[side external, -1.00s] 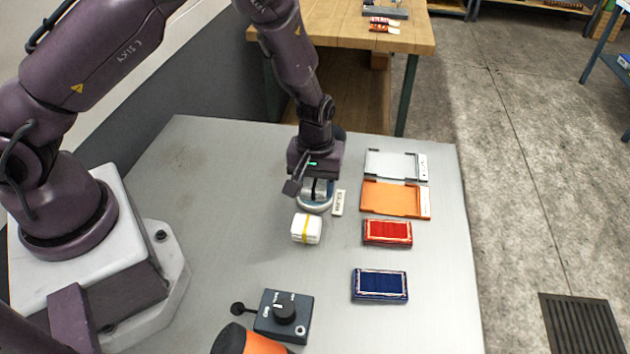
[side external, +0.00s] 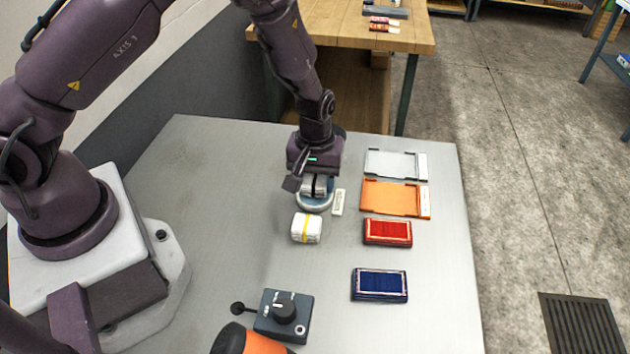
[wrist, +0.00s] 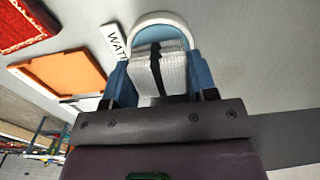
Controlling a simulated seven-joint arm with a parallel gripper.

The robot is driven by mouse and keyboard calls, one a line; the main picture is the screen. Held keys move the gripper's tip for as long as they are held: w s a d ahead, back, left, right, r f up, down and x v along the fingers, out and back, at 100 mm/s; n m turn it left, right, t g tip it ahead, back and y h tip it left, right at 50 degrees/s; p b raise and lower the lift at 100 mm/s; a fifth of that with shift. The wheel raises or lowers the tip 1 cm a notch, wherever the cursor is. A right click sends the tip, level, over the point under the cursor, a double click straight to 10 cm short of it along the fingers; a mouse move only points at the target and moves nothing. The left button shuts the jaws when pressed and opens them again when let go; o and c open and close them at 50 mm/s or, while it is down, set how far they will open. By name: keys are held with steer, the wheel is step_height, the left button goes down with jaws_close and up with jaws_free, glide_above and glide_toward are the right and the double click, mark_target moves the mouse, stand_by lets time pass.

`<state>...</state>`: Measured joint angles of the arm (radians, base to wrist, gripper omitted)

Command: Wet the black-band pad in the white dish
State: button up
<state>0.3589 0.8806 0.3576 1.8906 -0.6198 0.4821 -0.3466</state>
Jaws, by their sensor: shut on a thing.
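My gripper (side external: 315,184) is shut on the black-band pad (side external: 308,184), a white folded pad with a black strip around its middle. In the wrist view the pad (wrist: 173,70) sits between my blue fingertips. The white dish (side external: 314,207) is directly under it. The wrist view shows the dish's pale rim (wrist: 160,16) and blue inside, partly covered by the pad. The pad is at or just above the dish; I cannot tell whether it touches the water.
A label plate (side external: 339,202) starting "WAT" lies right of the dish. A yellow-band white pad (side external: 306,228) is just in front. A dial box (side external: 284,316) stands in front.

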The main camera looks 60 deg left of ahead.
steer(key=shift+r, duration=3)
